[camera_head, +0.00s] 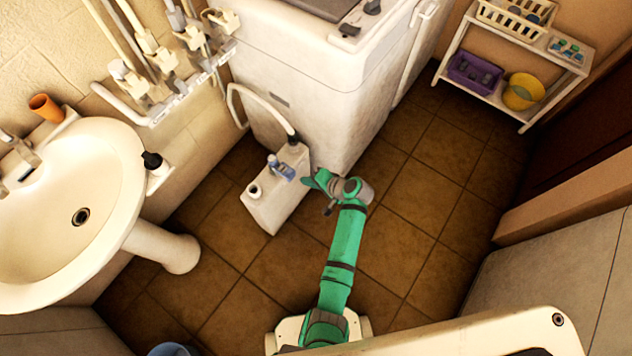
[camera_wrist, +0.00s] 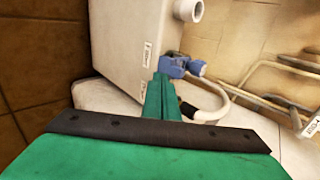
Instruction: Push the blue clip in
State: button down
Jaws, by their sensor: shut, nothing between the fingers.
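The blue clip (camera_head: 280,168) sits on top of a white box-like canister (camera_head: 276,208), between its open neck and the white hose fitting. In the wrist view the blue clip (camera_wrist: 174,66) shows just beyond and right of my fingertips. My gripper (camera_head: 308,180) is green, shut and empty, close to the right side of the clip in the head view. In the wrist view my gripper (camera_wrist: 160,82) points toward the canister. I cannot tell whether the fingertips touch the clip or how far in the clip sits.
A white washing machine (camera_head: 300,85) stands right behind the canister. A white hose (camera_head: 262,98) arches into the canister top. A washbasin (camera_head: 95,160) with its pedestal is at the left, and a shelf (camera_head: 545,50) at the back right. Tiled floor (camera_head: 400,225) is free at the right.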

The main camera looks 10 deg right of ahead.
aim_at(292, 174)
jog(key=shift+w+a, duration=1.4)
jog(key=shift+w, duration=0.05)
